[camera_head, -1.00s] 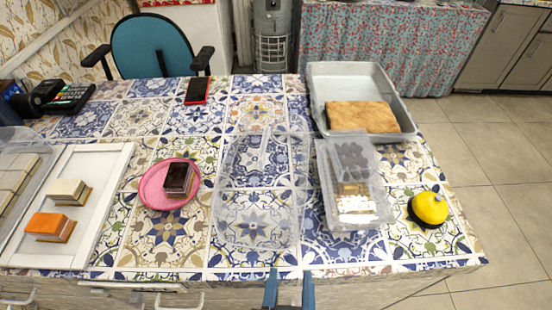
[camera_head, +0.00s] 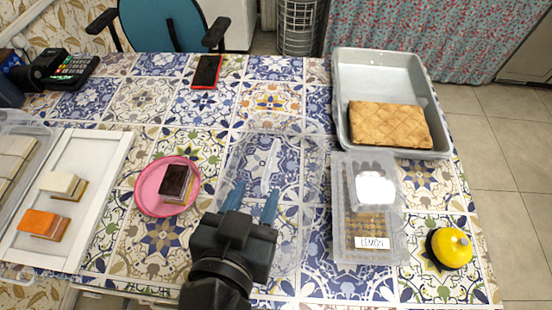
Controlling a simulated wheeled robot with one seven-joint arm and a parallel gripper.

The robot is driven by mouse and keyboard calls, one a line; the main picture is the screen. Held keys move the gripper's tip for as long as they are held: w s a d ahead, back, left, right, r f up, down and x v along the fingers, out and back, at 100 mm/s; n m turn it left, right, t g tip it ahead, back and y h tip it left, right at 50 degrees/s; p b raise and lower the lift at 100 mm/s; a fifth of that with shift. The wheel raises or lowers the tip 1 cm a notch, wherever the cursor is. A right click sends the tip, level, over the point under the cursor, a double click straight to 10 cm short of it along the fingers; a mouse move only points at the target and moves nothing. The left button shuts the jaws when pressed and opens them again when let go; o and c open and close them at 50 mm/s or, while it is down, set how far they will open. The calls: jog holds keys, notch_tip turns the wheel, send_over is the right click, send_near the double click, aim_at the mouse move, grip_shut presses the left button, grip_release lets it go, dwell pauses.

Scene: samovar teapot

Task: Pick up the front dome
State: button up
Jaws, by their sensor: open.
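A clear, see-through cover (camera_head: 305,165) with a raised pale handle (camera_head: 271,165) sits on the patterned tiled table, and its edges are faint. I cannot tell for sure whether it is the front dome. My gripper (camera_head: 254,203) is open, with two blue fingers apart over the near part of the cover. Nothing shows between the fingers. I cannot tell whether they touch the cover. My black wrist hides the cover's near left part. A small yellow dome-shaped thing (camera_head: 453,246) with a black base stands at the table's right front.
A clear box labelled LEMON (camera_head: 391,220) stands right of my gripper. A pink plate (camera_head: 148,187) with a dark cake (camera_head: 176,180) is on the left. A metal tray (camera_head: 390,75) with a pastry is at the back right. A white board (camera_head: 98,178) holds two cakes.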

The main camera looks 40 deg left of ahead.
aim_at(268, 168)
jog(key=x, duration=0.3)
jog(key=shift+w+a+r+p, duration=0.1)
jog(key=shift+w+p, duration=0.1)
jog(key=shift+p, duration=0.2)
jog(key=shift+p+x, duration=0.5)
jog(key=shift+x, duration=1.65)
grip_shut()
